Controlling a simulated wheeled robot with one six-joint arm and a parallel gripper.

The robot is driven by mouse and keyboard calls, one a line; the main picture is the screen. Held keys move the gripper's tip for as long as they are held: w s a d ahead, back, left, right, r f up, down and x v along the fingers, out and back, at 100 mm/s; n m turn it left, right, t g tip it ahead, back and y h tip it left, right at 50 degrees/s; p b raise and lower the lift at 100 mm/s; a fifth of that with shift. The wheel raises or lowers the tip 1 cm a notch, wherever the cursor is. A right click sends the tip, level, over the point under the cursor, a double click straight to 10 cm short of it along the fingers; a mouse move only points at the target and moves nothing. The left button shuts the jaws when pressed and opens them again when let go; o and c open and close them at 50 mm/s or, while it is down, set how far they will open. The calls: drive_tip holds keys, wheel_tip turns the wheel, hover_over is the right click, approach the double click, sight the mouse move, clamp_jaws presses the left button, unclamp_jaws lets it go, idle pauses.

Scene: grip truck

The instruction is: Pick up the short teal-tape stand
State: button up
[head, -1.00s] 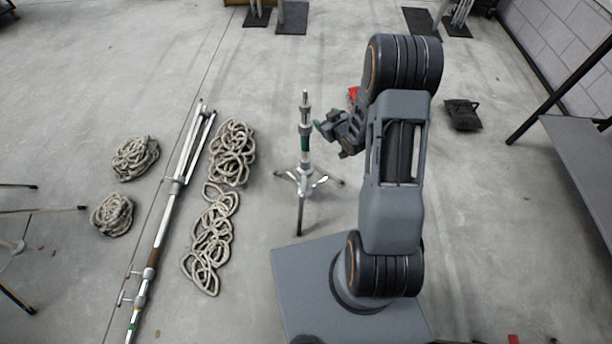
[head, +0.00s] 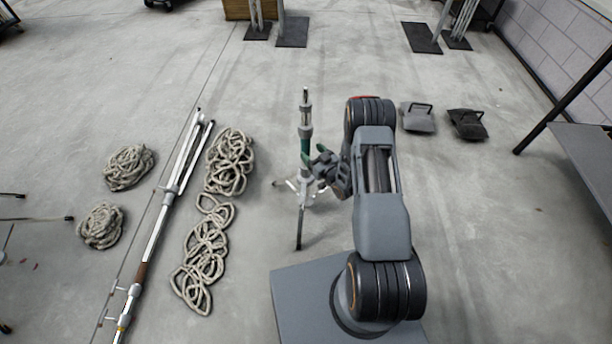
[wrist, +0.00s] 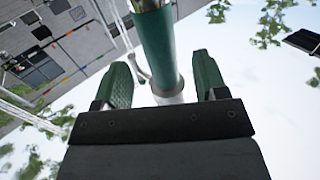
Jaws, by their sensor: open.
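The short teal-tape stand (head: 305,119) stands upright on spread legs, just left of my arm in the head view. Its teal band is partly hidden by my gripper (head: 316,165) there. In the wrist view the teal-taped tube (wrist: 158,45) lies between the two green fingers of my gripper (wrist: 165,82). The fingers are apart, with visible gaps on both sides of the tube. The stand's leg hub is partly behind the gripper in the head view.
Coiled ropes (head: 206,250) lie to the left of the stand. Two dark bags (head: 418,118) lie at the right. The floor behind the stand is clear.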

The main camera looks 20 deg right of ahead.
sight(303, 141)
drive_tip(key=shift+b+x, duration=0.65)
drive_tip(key=shift+x, duration=2.55)
drive_tip(key=shift+r, duration=0.15)
clamp_jaws()
drive_tip(key=shift+w+r, duration=0.1)
drive_tip(key=shift+r, duration=0.15)
